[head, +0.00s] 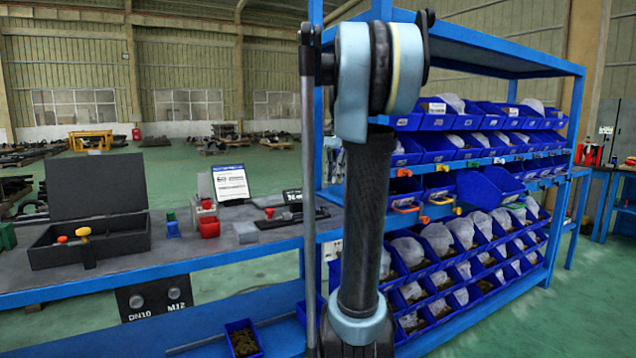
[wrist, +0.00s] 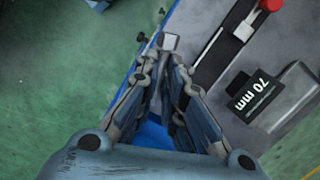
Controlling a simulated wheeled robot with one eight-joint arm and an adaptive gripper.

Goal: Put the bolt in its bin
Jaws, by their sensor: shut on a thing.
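My gripper (wrist: 166,68) shows in the wrist view with its two fingers close together. It is shut on a small grey piece, which looks like the bolt (wrist: 169,42), its square light end sticking out past the fingertips. The rest of the bolt is hidden between the fingers. They are above the front edge of the workbench. In the head view my arm hides the gripper and the bolt. Many blue bins (head: 452,240) fill the rack on the right, several holding clear bags. Which one is the bolt's bin I cannot tell.
A "70 mm" block (wrist: 258,100) lies beside the rail in the wrist view. A blue bin (head: 243,338) sits below the bench.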

